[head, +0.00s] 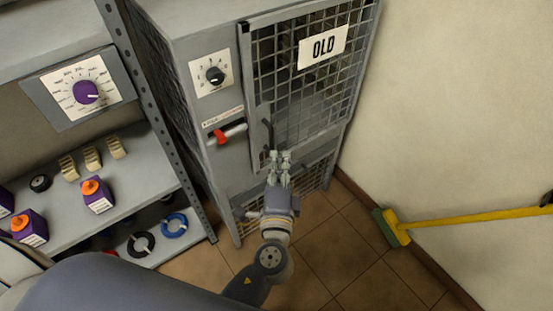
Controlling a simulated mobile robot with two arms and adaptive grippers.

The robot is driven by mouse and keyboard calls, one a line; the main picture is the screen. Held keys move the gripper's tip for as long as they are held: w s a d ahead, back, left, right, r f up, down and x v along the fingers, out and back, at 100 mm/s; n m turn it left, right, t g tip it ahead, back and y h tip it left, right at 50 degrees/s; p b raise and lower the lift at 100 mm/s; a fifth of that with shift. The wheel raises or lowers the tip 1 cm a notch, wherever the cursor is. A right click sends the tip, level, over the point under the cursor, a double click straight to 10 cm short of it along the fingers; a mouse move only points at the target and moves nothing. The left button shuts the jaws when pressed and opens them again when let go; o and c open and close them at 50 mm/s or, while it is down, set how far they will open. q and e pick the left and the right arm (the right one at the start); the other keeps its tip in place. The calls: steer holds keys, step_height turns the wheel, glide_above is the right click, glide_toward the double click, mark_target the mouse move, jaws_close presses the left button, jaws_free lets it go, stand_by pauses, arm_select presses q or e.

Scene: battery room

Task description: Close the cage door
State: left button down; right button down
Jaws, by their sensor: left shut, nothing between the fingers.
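The cage door (311,93) is a wire mesh panel in a grey frame on the front of a grey metal cabinet, with a white sign reading OLD (323,46). It looks flush or nearly flush with the cabinet front; I cannot tell whether it is fully closed. A dark vertical handle (268,130) is on its left side. My left gripper (279,155) is shut and empty, at the door's lower left just below the handle. I cannot tell whether it touches the door. My right gripper is not in view.
A red-handled lever (229,132) and a dial (213,75) are on the cabinet left of the door. A yellow-handled broom (470,216) leans by the right wall. Tiled floor (330,245) is open in front.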

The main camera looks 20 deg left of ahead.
arm_select(q)
steer(key=w+a+p, duration=0.3)
steer(key=w+a, duration=0.2)
steer(key=w, duration=0.4)
steer(key=shift+d, duration=0.1)
